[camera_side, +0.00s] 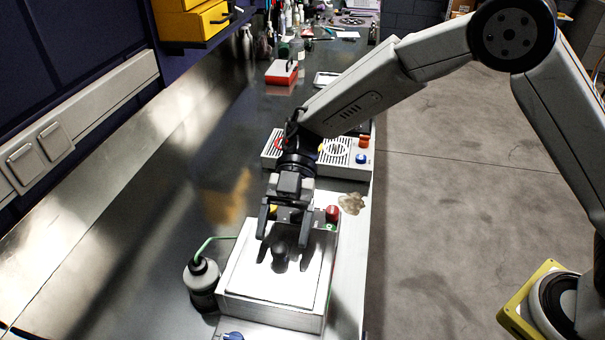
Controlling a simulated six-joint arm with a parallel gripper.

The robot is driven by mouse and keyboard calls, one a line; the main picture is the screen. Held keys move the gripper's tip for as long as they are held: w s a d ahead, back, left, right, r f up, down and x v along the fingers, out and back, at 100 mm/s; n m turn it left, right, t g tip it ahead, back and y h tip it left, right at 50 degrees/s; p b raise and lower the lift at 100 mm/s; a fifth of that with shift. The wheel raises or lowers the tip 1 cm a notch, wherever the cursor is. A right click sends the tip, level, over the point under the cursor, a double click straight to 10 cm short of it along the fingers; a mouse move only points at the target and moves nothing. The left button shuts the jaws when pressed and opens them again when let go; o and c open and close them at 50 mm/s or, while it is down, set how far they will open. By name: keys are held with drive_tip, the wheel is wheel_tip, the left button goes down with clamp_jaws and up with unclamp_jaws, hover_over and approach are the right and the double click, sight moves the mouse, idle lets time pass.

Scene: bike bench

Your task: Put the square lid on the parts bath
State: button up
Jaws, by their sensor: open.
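The parts bath (268,313) is a white box near the front edge of the bench. The square lid (262,285) is a white plate with a dark knob (281,256) in its middle. It lies flat over the top of the bath and looks roughly square with the rim; whether it is fully seated I cannot tell. My gripper (284,258) is open above the lid, pointing down. Its fingers are apart, one on each side of the knob, and a gap shows beside it. The fingers partly hide the far part of the lid.
A dark bottle (202,287) with a green tube stands just left of the bath. A red knob (333,213) is at its far right corner and a blue knob (233,336) in front. A crumpled rag (351,203) and a grilled device (338,154) lie behind. The bench at left is clear.

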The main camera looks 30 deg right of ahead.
drive_tip(key=shift+v, duration=2.45)
drive_tip(key=shift+w+a+r+m+t+y, duration=0.2)
drive_tip(key=shift+w+t+y, duration=0.1)
drive_tip(key=shift+t+y, duration=0.1)
drive_tip(key=shift+w+a+r+m+t+y, duration=0.2)
drive_tip(key=shift+w+t+y, duration=0.1)
drive_tip(key=shift+t, duration=0.1)
drive_tip(key=w+d+r+m+t+y, duration=0.2)
drive_tip(key=w+d+r+m+t, duration=0.15)
drive_tip(key=w+m+t, duration=0.75)
drive_tip(key=s+d+f+m+t+h, duration=0.1)
drive_tip(key=d+f+m+t+h, duration=0.2)
drive_tip(key=d+m+t+h, duration=0.6)
drive_tip(key=s+d+f+m+g+h, duration=0.2)
drive_tip(key=s+d+f+m+g, duration=0.1)
drive_tip(key=s+d, duration=0.4)
drive_tip(key=s+d+f+m+g+h, duration=0.2)
drive_tip(key=s+d+g, duration=0.4)
drive_tip(key=s, duration=0.7)
wheel_tip(320, 180, down, 3)
drive_tip(key=shift+s+d+r+m, duration=0.15)
drive_tip(key=shift+s+d+m, duration=0.25)
drive_tip(key=shift+m, duration=0.2)
